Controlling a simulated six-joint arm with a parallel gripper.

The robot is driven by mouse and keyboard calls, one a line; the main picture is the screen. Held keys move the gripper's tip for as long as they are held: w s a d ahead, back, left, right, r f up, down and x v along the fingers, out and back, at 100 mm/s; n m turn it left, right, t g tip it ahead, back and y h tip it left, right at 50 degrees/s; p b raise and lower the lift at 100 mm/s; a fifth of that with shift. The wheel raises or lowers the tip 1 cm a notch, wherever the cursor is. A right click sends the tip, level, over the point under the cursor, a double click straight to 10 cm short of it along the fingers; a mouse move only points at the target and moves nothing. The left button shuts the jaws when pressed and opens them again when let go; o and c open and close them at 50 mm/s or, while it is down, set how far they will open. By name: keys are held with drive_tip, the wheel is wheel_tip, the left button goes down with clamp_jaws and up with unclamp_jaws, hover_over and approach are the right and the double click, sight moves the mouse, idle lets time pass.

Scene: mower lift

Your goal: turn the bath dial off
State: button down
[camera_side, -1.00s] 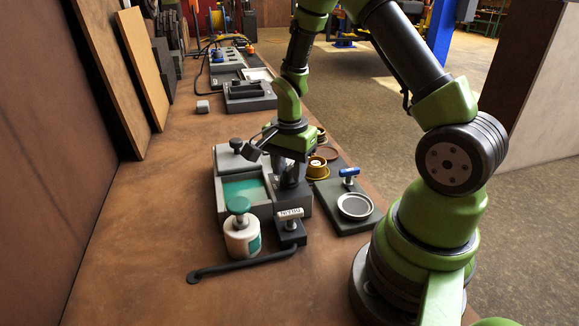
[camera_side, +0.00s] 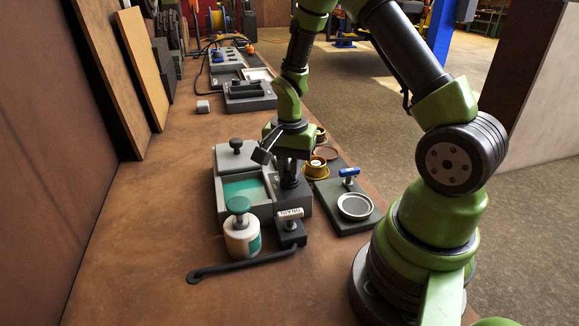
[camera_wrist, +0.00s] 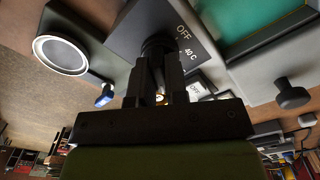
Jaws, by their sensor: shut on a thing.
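The bath (camera_side: 219,196) is a grey box with green liquid, left of my gripper in the side view. In the wrist view its green liquid (camera_wrist: 250,22) shows at the upper right. The dark bath dial (camera_wrist: 158,45) stands on the dark control block (camera_wrist: 125,40), which is marked OFF and 40 C beside the dial. My gripper (camera_wrist: 158,62) points down and is shut on the dial. In the side view my gripper (camera_side: 288,178) is over the block and the dial is hidden by it. The dial's pointer direction cannot be told.
A grey lid (camera_side: 235,160) with a knob lies at the bath's far end. A white bottle (camera_side: 242,238) with a green cap and a small valve block (camera_side: 291,234) stand in front. A plate (camera_side: 345,219) with a ring and blue handle lies right. Bench is clear left.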

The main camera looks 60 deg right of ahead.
drive_tip(key=n, duration=1.3)
drive_tip(key=shift+n, duration=0.3)
drive_tip(key=n, duration=1)
drive_tip(key=shift+n, duration=0.5)
drive_tip(key=c, duration=1.1)
unclamp_jaws()
drive_tip(key=shift+c, duration=0.2)
wheel_tip(320, 180, up, 10)
